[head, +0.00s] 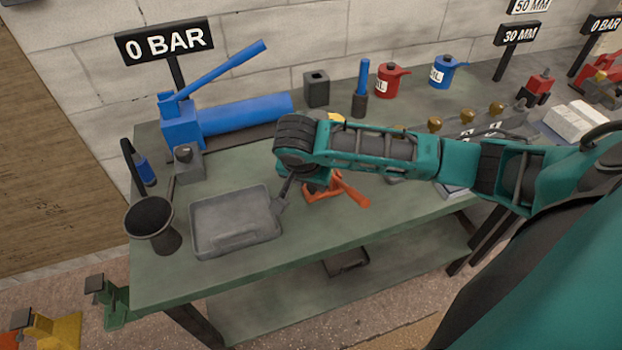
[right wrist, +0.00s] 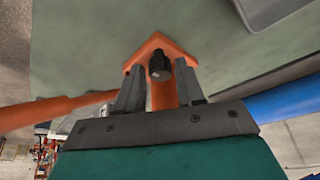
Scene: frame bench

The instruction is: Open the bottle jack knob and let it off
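The orange bottle jack (head: 322,191) stands on the green bench, partly hidden under my right wrist in the head view. Its orange handle sticks out to the right. In the right wrist view the jack's orange base (right wrist: 152,46) is close in front of the gripper, with the dark knob (right wrist: 160,68) on it. My right gripper (right wrist: 160,78) has its two fingers apart, one on each side of the knob. Narrow gaps seem to show beside the knob, so contact is not clear. My left gripper is not in view.
A grey tray (head: 235,240) lies left of the jack, with a black funnel (head: 149,217) beyond it. A blue pump (head: 225,117) with a raised lever stands behind. Red (head: 390,82) and blue (head: 444,72) cans stand at the back. The bench front is mostly clear.

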